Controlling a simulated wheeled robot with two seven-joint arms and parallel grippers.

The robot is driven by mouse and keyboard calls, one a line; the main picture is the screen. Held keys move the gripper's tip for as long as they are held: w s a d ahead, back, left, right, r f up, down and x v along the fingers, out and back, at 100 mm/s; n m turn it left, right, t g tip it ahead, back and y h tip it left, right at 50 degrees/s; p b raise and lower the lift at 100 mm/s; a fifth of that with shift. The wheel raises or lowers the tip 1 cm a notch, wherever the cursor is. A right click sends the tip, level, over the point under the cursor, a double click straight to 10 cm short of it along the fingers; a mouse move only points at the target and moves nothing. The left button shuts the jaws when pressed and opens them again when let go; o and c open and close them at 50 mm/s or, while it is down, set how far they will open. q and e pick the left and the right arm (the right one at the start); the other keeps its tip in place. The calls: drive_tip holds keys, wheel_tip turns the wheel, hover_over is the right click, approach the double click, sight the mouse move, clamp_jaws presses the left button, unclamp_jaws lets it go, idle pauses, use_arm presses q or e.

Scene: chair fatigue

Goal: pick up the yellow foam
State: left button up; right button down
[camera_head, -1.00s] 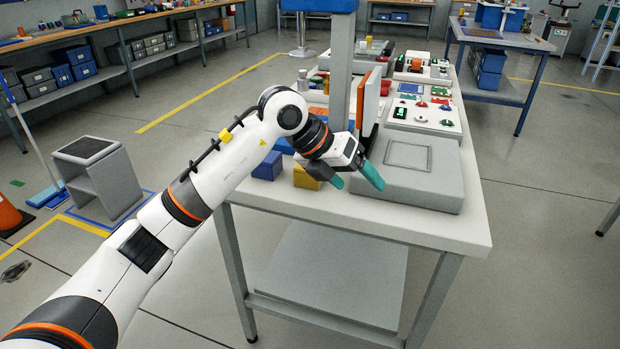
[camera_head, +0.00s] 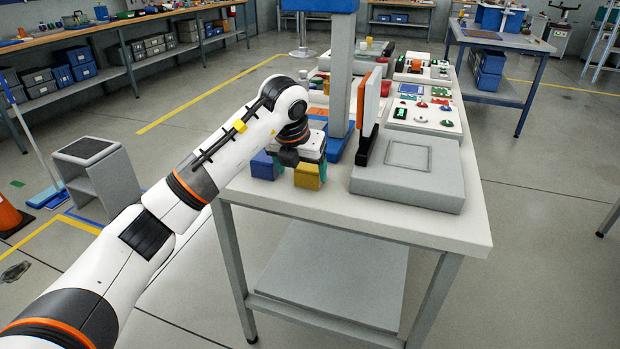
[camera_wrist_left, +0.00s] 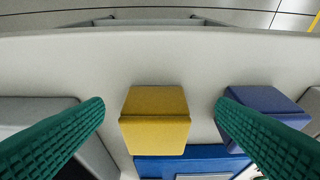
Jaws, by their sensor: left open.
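The yellow foam (camera_head: 308,176) is a small block on the table near its left front edge. In the left wrist view the yellow foam (camera_wrist_left: 155,120) lies between the two green fingers, with a gap on both sides. My left gripper (camera_head: 304,165) is at the foam, pointing down and partly hidden behind it in the head view. In the left wrist view my left gripper (camera_wrist_left: 160,118) is open and empty. A blue foam block (camera_head: 264,166) stands just left of the yellow one. In the left wrist view the blue block (camera_wrist_left: 265,105) is close to the right finger.
A grey test machine with a flat base (camera_head: 408,172) and blue column foot (camera_head: 338,148) stands right of and behind the foam. The table's (camera_head: 400,232) front strip is clear. Red, green and white parts lie farther back.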

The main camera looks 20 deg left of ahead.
sight(306, 180)
use_arm(q)
drive_tip(key=x, duration=0.3)
drive_tip(key=shift+w+d+f, duration=0.15)
drive_tip(key=shift+d+f, duration=0.05)
drive_tip(key=shift+f, duration=0.15)
drive_tip(key=c, duration=1.1)
